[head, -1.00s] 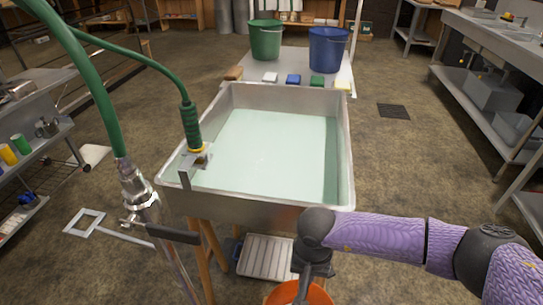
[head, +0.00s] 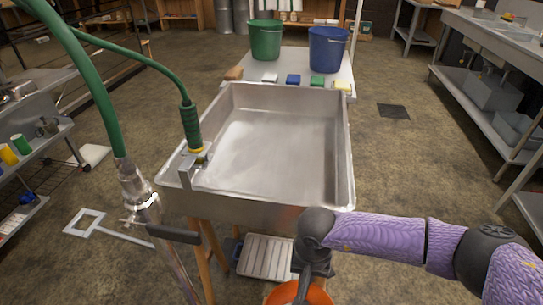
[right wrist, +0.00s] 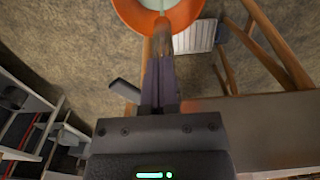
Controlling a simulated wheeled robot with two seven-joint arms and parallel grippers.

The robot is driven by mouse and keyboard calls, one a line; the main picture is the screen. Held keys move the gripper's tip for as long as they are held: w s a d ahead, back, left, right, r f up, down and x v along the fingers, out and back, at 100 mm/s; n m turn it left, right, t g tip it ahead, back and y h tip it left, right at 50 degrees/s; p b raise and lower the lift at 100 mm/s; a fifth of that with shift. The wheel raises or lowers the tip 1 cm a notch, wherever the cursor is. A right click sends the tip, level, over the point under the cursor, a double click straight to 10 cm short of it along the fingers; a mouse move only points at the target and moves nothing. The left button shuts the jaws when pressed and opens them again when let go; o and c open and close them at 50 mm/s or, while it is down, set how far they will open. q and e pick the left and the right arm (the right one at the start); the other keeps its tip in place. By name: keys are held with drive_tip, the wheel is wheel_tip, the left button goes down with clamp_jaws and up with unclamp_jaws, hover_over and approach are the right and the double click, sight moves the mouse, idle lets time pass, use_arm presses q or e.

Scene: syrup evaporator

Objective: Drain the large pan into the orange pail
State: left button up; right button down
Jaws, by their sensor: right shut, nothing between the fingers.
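The large metal pan (head: 262,202) stands on wooden legs in the middle of the head view. Its grey bottom is bare, with no visible pool of liquid. The orange pail (head: 318,293) is below the pan's front side, cut off by the lower edge. It also shows at the top of the right wrist view (right wrist: 190,14), with pale green liquid inside. My right gripper (right wrist: 162,45) is shut and empty, pointing toward the pail's rim. In the head view its tip is partly hidden by my purple arm. My left gripper is not in view.
A green hose (head: 190,125) hangs at the pan's left rim, with a metal nozzle on another green hose (head: 98,95) nearer me. A green bucket (head: 265,40) and a blue bucket (head: 328,48) stand behind the pan. A grey slatted step (head: 266,257) is beside the pail.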

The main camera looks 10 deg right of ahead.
drive_tip(key=shift+s+d, duration=0.15)
drive_tip(key=shift+d, duration=0.9)
